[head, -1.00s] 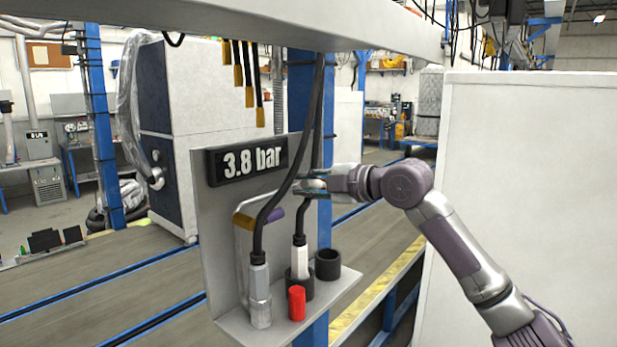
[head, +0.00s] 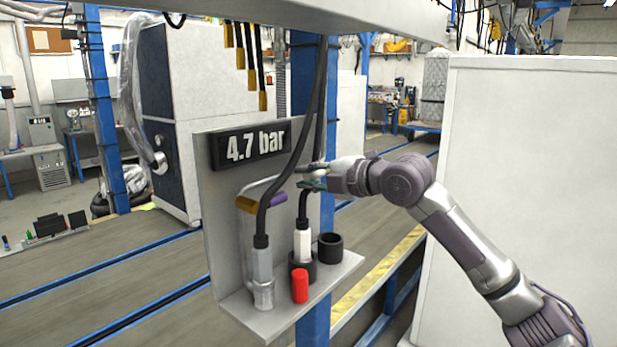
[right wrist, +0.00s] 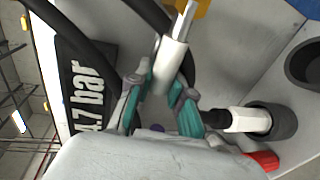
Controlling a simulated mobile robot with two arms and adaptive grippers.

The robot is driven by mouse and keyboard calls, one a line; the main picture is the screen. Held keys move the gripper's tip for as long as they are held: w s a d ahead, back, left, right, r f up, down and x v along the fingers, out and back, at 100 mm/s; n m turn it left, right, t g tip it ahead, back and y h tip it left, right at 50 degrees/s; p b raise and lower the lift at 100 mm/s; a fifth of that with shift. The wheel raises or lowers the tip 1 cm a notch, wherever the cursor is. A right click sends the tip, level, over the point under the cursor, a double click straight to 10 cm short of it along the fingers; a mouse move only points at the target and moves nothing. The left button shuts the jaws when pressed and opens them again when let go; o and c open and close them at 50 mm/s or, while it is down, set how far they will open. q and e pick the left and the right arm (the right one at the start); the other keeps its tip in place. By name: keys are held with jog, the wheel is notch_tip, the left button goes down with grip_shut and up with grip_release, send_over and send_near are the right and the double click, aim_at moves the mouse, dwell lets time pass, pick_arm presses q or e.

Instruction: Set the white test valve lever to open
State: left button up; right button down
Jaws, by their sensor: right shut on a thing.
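The white test valve lever (right wrist: 172,52) shows in the right wrist view as a white grip on a metal rod, with brass-coloured metal behind it. My right gripper (right wrist: 160,85) is shut on the white grip, one teal-padded finger on each side. In the head view my right gripper (head: 308,178) reaches in from the right beside the panel (head: 216,215) and largely hides the lever. The display (head: 248,143) on the panel reads 4.7 bar. My left gripper is not in view.
Black hoses (head: 296,160) hang close by my right gripper. Below are a white connector (head: 302,243) in a dark holder, an empty black cup (head: 330,247) and a red cylinder (head: 300,286) on the shelf. A blue post stands behind the panel.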

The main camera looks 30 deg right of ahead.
jog(key=c, duration=1)
grip_release()
jog(key=shift+f, duration=0.1)
jog(key=shift+c, duration=0.2)
jog(key=shift+s+d, duration=0.15)
jog(key=v, duration=1.1)
jog(key=shift+s, duration=0.3)
